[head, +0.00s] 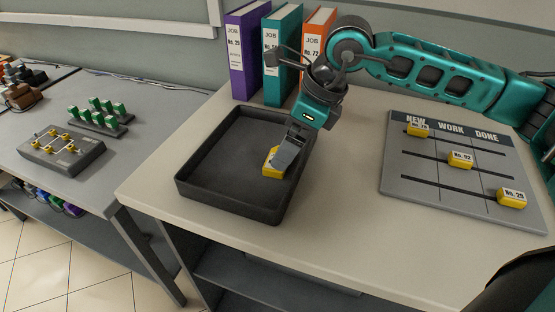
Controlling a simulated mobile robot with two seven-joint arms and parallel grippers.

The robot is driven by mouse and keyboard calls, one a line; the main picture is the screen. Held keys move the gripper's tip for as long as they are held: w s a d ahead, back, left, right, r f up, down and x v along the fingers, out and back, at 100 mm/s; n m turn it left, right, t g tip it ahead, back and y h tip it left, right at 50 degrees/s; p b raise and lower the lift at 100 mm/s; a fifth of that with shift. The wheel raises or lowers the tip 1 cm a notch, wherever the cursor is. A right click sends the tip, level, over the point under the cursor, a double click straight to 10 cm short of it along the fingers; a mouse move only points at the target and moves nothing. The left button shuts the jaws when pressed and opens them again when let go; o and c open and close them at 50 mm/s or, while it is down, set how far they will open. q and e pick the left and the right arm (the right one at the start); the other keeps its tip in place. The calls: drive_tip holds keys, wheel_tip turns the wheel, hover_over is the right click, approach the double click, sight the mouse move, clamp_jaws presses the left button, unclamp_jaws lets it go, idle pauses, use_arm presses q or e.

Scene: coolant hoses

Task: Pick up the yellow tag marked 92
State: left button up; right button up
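The yellow tag marked "No. 92" (460,159) sits on the grey board (415,179), on the middle row under "WORK". My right gripper (280,163) points down into the black tray (228,205), away from the board. Its fingers are at another yellow block (270,168) by the tray's right side. The fingers cover part of this block, and I cannot tell whether they are closed on it. No marking on it is readable. My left gripper is not in view.
The board also holds a yellow tag (417,130) under "NEW" and one marked "No. 29" (511,198) under "DONE". Purple (246,60), teal (282,62) and orange (316,40) binders stand behind the tray. The tabletop between tray and board is clear.

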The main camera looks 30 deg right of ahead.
sight(268, 171)
drive_tip(key=x, duration=0.4)
drive_tip(key=shift+c, duration=0.5)
drive_tip(key=c, duration=0.8)
drive_tip(key=shift+r, duration=0.1)
drive_tip(key=shift+c, duration=0.2)
